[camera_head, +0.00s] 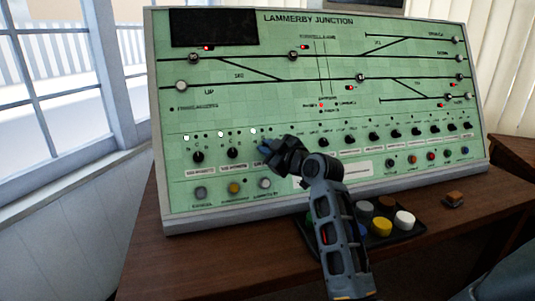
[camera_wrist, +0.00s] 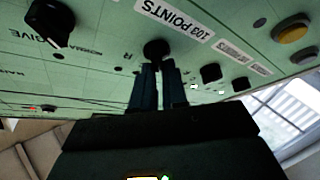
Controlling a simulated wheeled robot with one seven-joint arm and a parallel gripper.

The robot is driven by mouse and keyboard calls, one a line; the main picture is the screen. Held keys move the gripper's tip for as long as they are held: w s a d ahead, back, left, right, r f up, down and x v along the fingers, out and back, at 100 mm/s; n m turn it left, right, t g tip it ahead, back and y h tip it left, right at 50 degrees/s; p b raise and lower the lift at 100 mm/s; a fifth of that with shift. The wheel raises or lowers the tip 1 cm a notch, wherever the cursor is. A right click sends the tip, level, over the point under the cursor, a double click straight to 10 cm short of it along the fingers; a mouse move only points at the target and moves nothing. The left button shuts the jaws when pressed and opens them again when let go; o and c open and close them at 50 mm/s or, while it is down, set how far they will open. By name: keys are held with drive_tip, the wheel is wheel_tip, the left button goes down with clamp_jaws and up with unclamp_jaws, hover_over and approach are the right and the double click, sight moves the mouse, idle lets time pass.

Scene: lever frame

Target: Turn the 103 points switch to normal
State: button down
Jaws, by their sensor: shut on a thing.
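The 103 points switch (camera_wrist: 157,48) is a small black rotary knob on the green panel, beside its white "103 POINTS" label (camera_wrist: 175,19) in the wrist view. My gripper (camera_wrist: 157,68) is shut on this knob, with its two dark fingers close together over it. In the head view my gripper (camera_head: 266,147) reaches the panel's lower left part and covers the knob. The knob's pointer is hidden by the fingers, so I cannot tell its position.
Two similar black knobs (camera_head: 198,156) and (camera_head: 232,153) stand to the left. A row of black knobs (camera_head: 373,136) runs right. Push buttons (camera_head: 234,188) sit below. A tray of coloured caps (camera_head: 415,232) and a small brown block (camera_head: 453,200) lie on the desk.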

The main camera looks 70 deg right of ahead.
drive_tip(key=shift+n, duration=0.5)
drive_tip(key=c, duration=1.2)
unclamp_jaws()
drive_tip(key=shift+o, duration=0.2)
drive_tip(key=v, duration=0.7)
drive_tip(key=shift+s+b, duration=0.3)
drive_tip(key=shift+s, duration=0.1)
drive_tip(key=shift+a+r, duration=0.1)
drive_tip(key=shift+a, duration=0.05)
drive_tip(key=shift+a, duration=0.1)
